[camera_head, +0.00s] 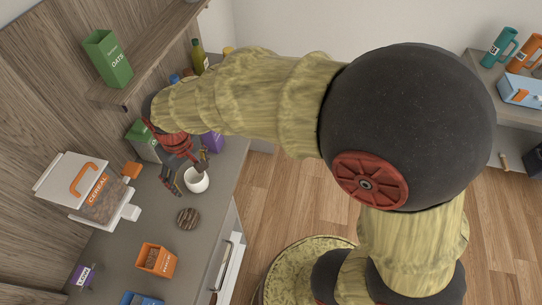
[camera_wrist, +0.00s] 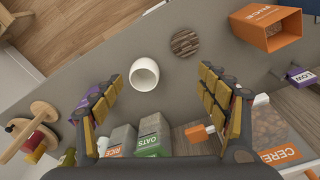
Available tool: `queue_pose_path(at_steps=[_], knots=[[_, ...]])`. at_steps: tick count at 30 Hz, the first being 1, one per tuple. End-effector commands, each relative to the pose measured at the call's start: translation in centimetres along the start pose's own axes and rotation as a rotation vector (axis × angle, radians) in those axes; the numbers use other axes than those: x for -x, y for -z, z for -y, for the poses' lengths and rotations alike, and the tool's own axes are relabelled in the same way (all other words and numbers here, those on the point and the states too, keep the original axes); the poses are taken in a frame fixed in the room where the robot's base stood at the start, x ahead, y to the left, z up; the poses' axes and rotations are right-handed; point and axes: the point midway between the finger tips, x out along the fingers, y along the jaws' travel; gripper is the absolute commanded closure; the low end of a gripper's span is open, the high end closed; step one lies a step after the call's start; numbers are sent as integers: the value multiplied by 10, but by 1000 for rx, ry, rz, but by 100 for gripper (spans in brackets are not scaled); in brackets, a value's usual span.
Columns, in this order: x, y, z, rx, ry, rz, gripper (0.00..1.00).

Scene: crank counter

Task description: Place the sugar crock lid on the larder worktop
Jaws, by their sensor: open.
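A white round pot (camera_head: 196,180), which looks like the sugar crock, stands upright on the grey worktop (camera_head: 205,225) and shows in the wrist view (camera_wrist: 145,74) with its top open. A round brown striped disc (camera_head: 187,218), which looks like the lid, lies flat on the worktop apart from the pot; it also shows in the wrist view (camera_wrist: 185,42). My gripper (camera_head: 189,178) is open and empty above the worktop by the pot. In the wrist view the pot appears between and beyond the fingers (camera_wrist: 163,78), and the disc lies further out.
A white cereal dispenser (camera_head: 72,178) stands at the left by the wall. An orange bin (camera_head: 155,262) and a purple box (camera_head: 82,276) sit nearer the front. Rice (camera_wrist: 118,142) and oats (camera_wrist: 153,138) boxes stand behind the gripper. A wall shelf (camera_head: 150,50) hangs above.

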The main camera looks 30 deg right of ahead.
Motion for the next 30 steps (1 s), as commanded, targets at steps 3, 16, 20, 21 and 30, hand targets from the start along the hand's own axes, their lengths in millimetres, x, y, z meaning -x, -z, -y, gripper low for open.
queue_pose_path(at_steps=[3,16,20,21,30], knots=[[64,-34,-46,-104,-16,-94,25],[165,-179,-115,-376,-114,-339,25],[170,-194,-117,-403,-128,-364,25],[170,-196,-118,-406,-130,-366,25],[169,-197,-118,-407,-131,-366,25]])
